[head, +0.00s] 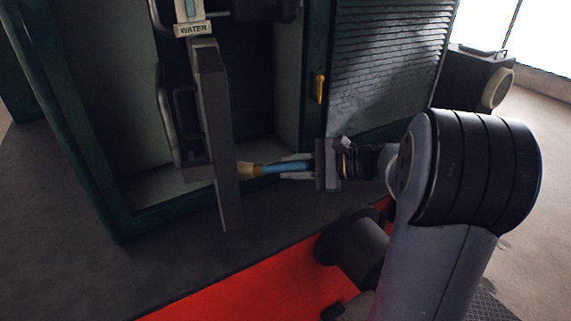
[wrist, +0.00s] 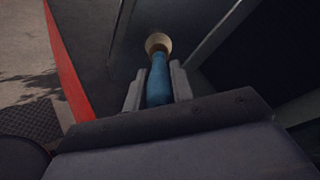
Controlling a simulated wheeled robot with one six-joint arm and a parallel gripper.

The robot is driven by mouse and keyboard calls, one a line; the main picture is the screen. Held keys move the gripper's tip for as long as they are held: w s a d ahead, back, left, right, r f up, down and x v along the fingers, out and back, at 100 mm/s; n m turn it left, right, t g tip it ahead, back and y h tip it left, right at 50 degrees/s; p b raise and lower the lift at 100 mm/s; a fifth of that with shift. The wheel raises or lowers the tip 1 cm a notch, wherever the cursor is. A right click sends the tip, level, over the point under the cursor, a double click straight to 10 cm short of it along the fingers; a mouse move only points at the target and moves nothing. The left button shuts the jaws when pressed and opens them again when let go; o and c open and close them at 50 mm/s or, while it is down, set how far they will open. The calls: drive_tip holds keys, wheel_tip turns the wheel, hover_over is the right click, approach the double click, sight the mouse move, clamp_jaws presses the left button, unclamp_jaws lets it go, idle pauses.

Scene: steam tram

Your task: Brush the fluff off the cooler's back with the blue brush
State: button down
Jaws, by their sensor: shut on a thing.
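My gripper (head: 296,168) is shut on the blue brush (head: 272,169), which lies roughly level with its pale tan bristles pointing left. In the wrist view the brush's blue handle (wrist: 158,82) sits between my gripper's two fingers (wrist: 156,88), bristles away from me. In the head view the bristle end is close to the right edge of an upright grey slab (head: 214,130); I cannot tell whether they touch. The slab stands in front of an open dark green cabinet, below a WATER label (head: 193,29). I cannot tell which part is the cooler's back. No fluff can be made out.
The cabinet's door (head: 388,65) on the right has horizontal slats and a yellow handle (head: 319,87). A red strip (head: 245,287) crosses the floor in front. A dark boxy lamp (head: 480,80) stands at the upper right. Grey floor lies open at the left.

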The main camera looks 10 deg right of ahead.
drive_tip(key=shift+s, duration=1.15)
idle(0.6)
drive_tip(key=shift+d, duration=0.1)
drive_tip(key=shift+w+d+p, duration=0.2)
drive_tip(key=shift+d+p, duration=0.2)
drive_tip(key=shift+d, duration=2.65)
